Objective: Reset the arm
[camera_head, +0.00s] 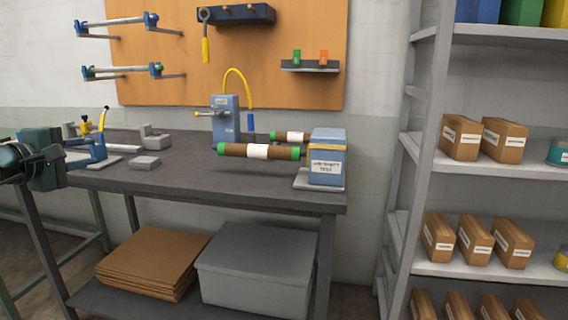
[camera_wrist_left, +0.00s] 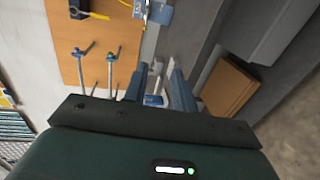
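My left gripper (camera_head: 92,150) comes in from the left edge in the head view, in front of the left end of the workbench (camera_head: 200,182). The dark green wrist housing shows most clearly. In the left wrist view its two blue fingers (camera_wrist_left: 158,88) stand apart, with nothing seen held between them. Part of a bench device lies beyond the gap. The wrist view is turned, with the pegboard (camera_wrist_left: 85,45) at upper left and the bench at upper right. My right gripper is not in view.
A blue tester (camera_head: 327,160) with brown rollers (camera_head: 235,151) stands at the bench's right end. A blue device (camera_head: 225,122) with a yellow hose stands behind. Cardboard sheets (camera_head: 152,260) and a grey bin (camera_head: 257,265) lie below. Shelves with boxes (camera_head: 460,137) stand right.

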